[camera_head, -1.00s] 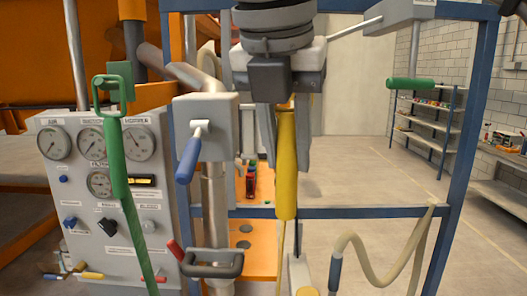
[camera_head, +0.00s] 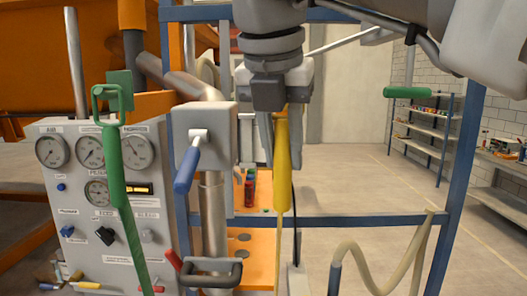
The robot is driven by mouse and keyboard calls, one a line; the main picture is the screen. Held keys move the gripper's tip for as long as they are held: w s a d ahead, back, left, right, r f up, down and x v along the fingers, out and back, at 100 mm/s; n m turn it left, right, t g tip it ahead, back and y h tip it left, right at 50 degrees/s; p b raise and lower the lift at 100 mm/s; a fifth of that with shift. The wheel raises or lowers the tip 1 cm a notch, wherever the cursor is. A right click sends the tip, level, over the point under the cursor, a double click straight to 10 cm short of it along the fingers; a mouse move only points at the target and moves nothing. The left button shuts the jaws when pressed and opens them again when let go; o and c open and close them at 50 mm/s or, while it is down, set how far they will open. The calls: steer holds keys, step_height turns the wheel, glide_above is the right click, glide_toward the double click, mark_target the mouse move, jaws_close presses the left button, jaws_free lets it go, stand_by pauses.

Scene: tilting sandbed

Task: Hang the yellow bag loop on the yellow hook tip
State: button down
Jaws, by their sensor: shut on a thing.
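The yellow bag (camera_head: 282,165) is a long, narrow yellow shape hanging upright below my gripper (camera_head: 281,140). My gripper points down at the picture's middle and is shut on the bag's upper part. The bag's loop is hidden by the fingers or too small to make out. No yellow hook tip can be made out; my wrist and arm cover the upper middle and upper right.
A gauge panel (camera_head: 100,190) stands at left, with a green strap-like thing (camera_head: 115,165) hanging before it. A blue-handled lever box (camera_head: 204,130) is close left of the bag. Blue frame posts surround the area. A green-gripped bar (camera_head: 408,92) hangs at right; a beige hose (camera_head: 375,265) is below.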

steer(key=shift+w+d, duration=0.1)
steer(key=shift+w, duration=1.2)
